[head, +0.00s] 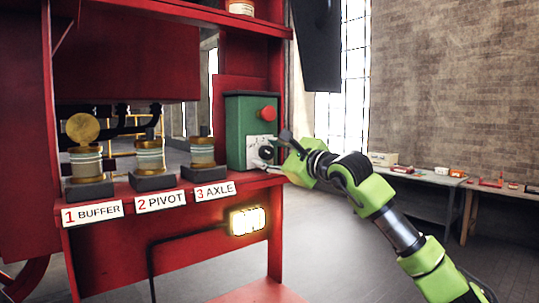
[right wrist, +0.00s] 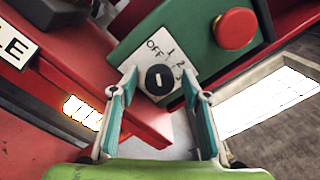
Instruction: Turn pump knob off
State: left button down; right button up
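The pump knob (right wrist: 159,79) is a round black dial with a white mark on a white plate lettered OFF, 1, 2 and more. The plate is on a green box (head: 238,133) with a red button (right wrist: 236,28). In the head view the knob (head: 265,152) shows just beside my right gripper (head: 272,157). In the right wrist view my right gripper (right wrist: 160,80) is open, its two fingers on either side of the knob with gaps showing. The mark looks upright in that view; I cannot tell which label it points at. My left gripper is not in view.
A red shelf (head: 150,205) carries several brass-topped jars on dark bases, labelled buffer, pivot and axle. A lit yellow lamp (head: 247,221) is on its front. A side table (head: 440,180) with small items stands at the right. Open floor lies between.

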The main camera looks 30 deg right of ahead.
jog(key=s, duration=1.2)
jog(key=shift+d+f, duration=0.2)
jog(key=shift+d, duration=0.1)
dwell(0.8)
